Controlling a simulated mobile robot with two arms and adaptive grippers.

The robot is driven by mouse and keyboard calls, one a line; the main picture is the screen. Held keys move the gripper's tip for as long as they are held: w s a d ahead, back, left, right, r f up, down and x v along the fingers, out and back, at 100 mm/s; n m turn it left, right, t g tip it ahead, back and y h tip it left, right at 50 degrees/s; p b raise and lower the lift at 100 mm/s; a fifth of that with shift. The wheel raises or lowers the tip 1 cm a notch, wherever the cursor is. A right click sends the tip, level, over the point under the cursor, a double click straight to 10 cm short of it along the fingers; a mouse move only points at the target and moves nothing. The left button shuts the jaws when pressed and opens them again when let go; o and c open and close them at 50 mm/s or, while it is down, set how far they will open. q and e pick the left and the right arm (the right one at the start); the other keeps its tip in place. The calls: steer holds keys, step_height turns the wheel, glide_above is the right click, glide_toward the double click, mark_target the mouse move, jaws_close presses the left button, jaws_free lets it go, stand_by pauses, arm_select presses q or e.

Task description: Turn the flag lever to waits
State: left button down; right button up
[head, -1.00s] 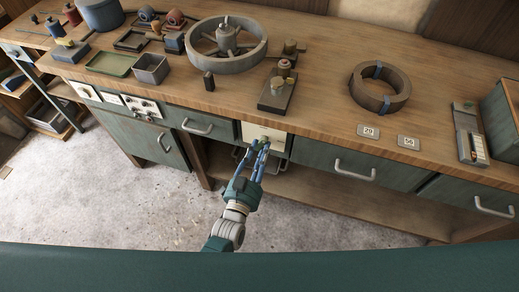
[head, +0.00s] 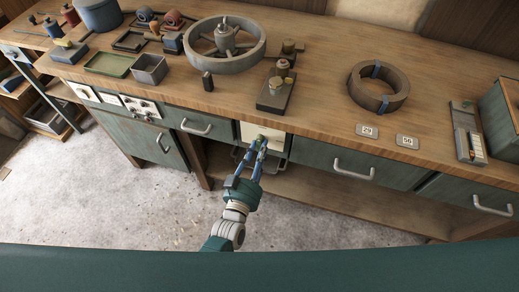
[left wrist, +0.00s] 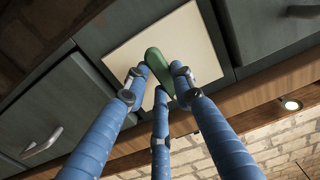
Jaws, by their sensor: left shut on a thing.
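The green flag lever (left wrist: 154,62) sits on a cream panel (head: 248,130) in the front of the workbench. In the left wrist view the panel (left wrist: 195,40) fills the space behind the lever, which leans at a slant. My left gripper (head: 260,145) reaches up to the panel from below in the head view. In the left wrist view its blue fingers (left wrist: 160,77) are closed around the lever from several sides. The fingers hide part of the lever, and no lettering is legible on the panel. My right gripper does not show.
Green drawers with grey handles (head: 354,168) flank the panel. The wooden benchtop (head: 320,85) above holds a spoked wheel (head: 225,43), a brown ring with blue bands (head: 379,86) and number plates (head: 367,131). Concrete floor (head: 130,210) lies open at the left.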

arm_select(q)
steer(key=shift+f, duration=0.15)
steer(key=c, duration=1.4)
jaws_free()
steer(key=shift+c, duration=0.2)
steer(key=v, duration=1.2)
